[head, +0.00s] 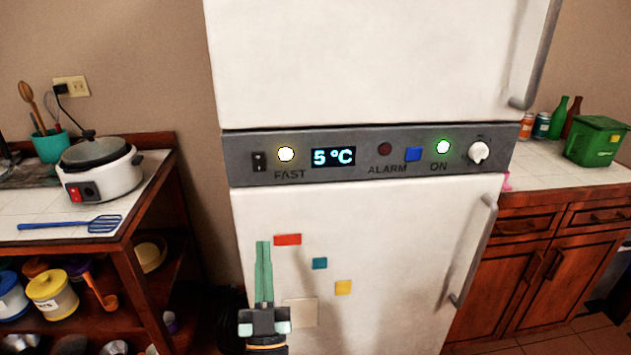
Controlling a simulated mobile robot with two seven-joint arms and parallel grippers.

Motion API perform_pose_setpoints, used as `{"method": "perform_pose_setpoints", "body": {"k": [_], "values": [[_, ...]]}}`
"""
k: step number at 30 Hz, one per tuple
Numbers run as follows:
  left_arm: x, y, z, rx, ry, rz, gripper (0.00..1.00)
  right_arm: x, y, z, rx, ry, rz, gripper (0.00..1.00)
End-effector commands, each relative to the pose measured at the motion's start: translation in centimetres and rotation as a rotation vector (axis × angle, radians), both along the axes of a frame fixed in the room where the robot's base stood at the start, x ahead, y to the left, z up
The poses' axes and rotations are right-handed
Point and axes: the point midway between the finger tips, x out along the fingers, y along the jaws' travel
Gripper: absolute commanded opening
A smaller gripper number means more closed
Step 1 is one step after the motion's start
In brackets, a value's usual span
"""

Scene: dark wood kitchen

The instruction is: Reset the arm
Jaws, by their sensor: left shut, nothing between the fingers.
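My left gripper (264,243) shows at the lower middle of the head view. It points up, with its green fingers shut together and nothing between them. It is in front of the lower door of a white fridge (400,230); I cannot tell how far it stands from the door. My right gripper is not in view.
The fridge has a grey control panel (210,160) reading 5 °C, with lit FAST and ON lamps. A wooden shelf unit with a rice cooker (98,170) and blue spatula (70,225) stands left. A counter with a green box (597,141) stands right.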

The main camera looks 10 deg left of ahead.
Motion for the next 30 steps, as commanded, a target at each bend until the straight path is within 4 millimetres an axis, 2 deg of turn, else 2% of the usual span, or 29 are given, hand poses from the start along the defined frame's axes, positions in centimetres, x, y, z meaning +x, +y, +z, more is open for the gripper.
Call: {"method": "perform_pose_setpoints", "body": {"k": [2, 5, 8, 11, 13, 15, 18, 21, 24, 30], "values": [[-0.2, -0.5, -0.7, 0.015, 0.051, -0.047, 0.00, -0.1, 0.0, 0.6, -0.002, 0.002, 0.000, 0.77], [-0.8, -1.7, -3.1, 0.044, 0.183, -0.160, 0.00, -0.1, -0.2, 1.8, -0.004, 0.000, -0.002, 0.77], [-2.3, -2.9, -7.2, 0.065, 0.395, -0.297, 0.00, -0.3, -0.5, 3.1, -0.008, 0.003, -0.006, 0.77], [-5.2, -3.5, -12.1, 0.063, 0.648, -0.404, 0.00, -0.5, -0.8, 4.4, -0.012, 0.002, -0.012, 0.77], [-7.9, -3.3, -15.5, 0.044, 0.834, -0.451, 0.00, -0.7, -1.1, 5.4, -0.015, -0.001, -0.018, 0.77], [-11.0, -2.7, -18.7, 0.018, 1.013, -0.471, 0.00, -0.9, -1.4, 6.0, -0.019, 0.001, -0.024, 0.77], [-15.3, -1.4, -22.1, -0.024, 1.231, -0.462, 0.00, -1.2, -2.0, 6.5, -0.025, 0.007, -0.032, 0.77], [-18.7, -0.1, -24.2, -0.058, 1.378, -0.435, 0.00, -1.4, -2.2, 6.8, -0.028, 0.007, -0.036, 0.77], [-20.5, 0.7, -25.2, -0.078, 1.456, -0.412, 0.00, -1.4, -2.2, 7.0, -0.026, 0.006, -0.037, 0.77], [-21.0, 0.9, -25.5, -0.085, 1.476, -0.406, 0.00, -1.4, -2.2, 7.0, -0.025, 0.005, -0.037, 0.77]]}}
